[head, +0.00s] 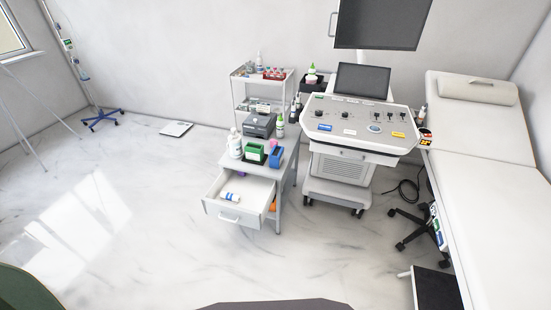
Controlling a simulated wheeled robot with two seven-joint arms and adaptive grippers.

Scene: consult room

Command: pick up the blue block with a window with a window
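A small blue block (276,157) stands on top of the grey-white drawer cabinet (290,170), near its right side. It is too small to tell for sure whether it has a window. Neither of my grippers is in view.
The cabinet's drawer (212,205) is pulled open, with a small white and blue bottle (230,197) inside. A dark grey device (259,125) and bottles share the cabinet top. A console cart (340,167) stands to the right, an exam bed (492,220) farther right. Floor in front is clear.

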